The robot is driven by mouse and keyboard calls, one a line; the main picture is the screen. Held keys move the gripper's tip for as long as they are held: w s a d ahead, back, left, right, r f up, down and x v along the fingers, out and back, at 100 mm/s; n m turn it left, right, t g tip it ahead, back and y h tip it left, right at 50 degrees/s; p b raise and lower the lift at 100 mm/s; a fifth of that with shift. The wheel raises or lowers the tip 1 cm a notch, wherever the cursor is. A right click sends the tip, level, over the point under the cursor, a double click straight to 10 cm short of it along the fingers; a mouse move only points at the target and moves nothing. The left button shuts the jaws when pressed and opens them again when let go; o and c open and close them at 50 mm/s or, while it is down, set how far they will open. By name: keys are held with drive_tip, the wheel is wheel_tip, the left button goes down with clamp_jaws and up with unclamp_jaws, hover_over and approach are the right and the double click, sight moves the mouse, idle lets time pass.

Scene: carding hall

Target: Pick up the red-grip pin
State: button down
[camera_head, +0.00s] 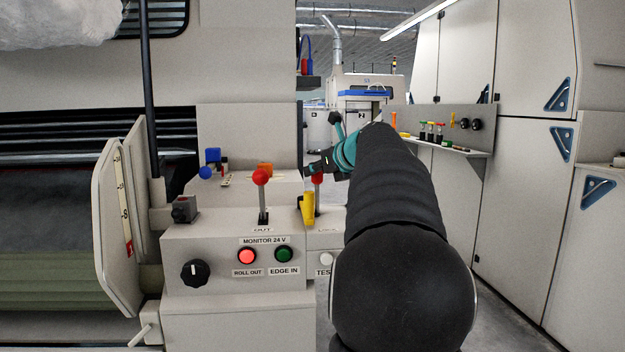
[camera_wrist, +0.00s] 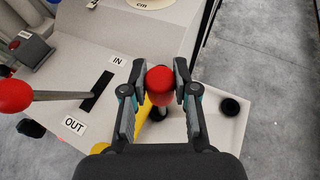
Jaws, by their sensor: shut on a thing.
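The red-grip pin (camera_wrist: 159,84) has a rounded red top and is seen from above in the wrist view. My gripper (camera_wrist: 159,77) is shut on it, with one finger on each side of the red grip. In the head view the red grip (camera_head: 317,180) shows under my gripper (camera_head: 314,169), with a dark shaft below it, over the right part of the machine's control box. I cannot tell whether its lower end is seated, because the grip and fingers hide most of it.
A red-knobbed lever (camera_head: 260,178) stands left of the pin; its knob (camera_wrist: 14,95) also shows in the wrist view. A yellow part (camera_head: 307,208) is close beside the pin. A pale tray (camera_wrist: 229,128) with a black round piece lies right. A shelf (camera_head: 450,148) holds small items.

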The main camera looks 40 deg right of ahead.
drive_tip(key=s+d+r+p, duration=0.2)
drive_tip(key=s+d+r, duration=0.3)
drive_tip(key=d, duration=0.4)
drive_tip(key=shift+s+r, duration=0.4)
drive_tip(key=shift+r, duration=0.15)
drive_tip(key=shift+d, duration=0.1)
wheel_tip(320, 180, up, 8)
drive_tip(key=p, duration=0.1)
idle(1.1)
idle(0.4)
